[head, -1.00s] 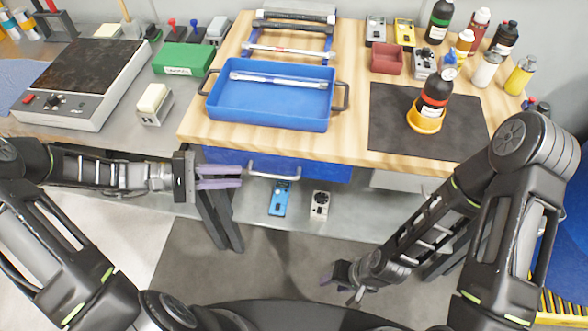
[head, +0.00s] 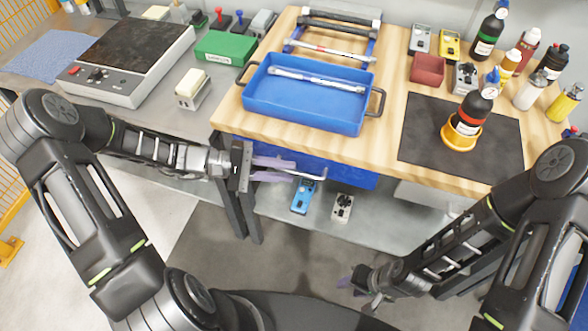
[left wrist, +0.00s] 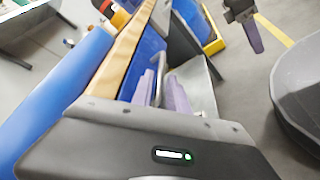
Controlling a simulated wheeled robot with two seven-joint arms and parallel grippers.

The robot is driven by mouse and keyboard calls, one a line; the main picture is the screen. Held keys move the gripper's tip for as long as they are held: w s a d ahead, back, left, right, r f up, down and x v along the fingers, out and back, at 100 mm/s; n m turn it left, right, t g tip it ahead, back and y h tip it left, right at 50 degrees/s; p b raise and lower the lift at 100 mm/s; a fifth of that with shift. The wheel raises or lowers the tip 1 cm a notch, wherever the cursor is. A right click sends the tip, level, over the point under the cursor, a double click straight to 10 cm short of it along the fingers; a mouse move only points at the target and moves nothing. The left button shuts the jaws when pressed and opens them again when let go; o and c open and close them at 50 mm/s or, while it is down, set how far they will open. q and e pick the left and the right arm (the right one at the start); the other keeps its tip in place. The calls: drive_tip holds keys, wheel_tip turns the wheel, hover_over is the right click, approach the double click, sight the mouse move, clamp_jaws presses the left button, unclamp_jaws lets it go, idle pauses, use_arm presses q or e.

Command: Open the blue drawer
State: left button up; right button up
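The blue drawer (head: 352,178) sits under the wooden tabletop and looks shut. Its silver bar handle (head: 318,177) runs along its front and also shows in the left wrist view (left wrist: 157,82). My left gripper (head: 288,169) is at the left part of the handle, with its purple fingers pointing right. In the left wrist view my left gripper (left wrist: 160,88) is open, with a finger on each side of the handle and gaps between. I cannot tell whether it touches. My right gripper (head: 360,288) hangs low in front of the bench, empty, its fingers apart.
A blue tray (head: 300,115) with handles stands on the wooden tabletop (head: 390,108) above the drawer. A blue device (head: 302,196) and a grey device (head: 342,207) lie on the lower shelf. A table leg (head: 236,205) stands below my left gripper. Floor in front is clear.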

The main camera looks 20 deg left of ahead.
use_arm(q)
drive_tip(key=shift+x, duration=1.45)
drive_tip(key=shift+c, duration=0.6)
clamp_jaws()
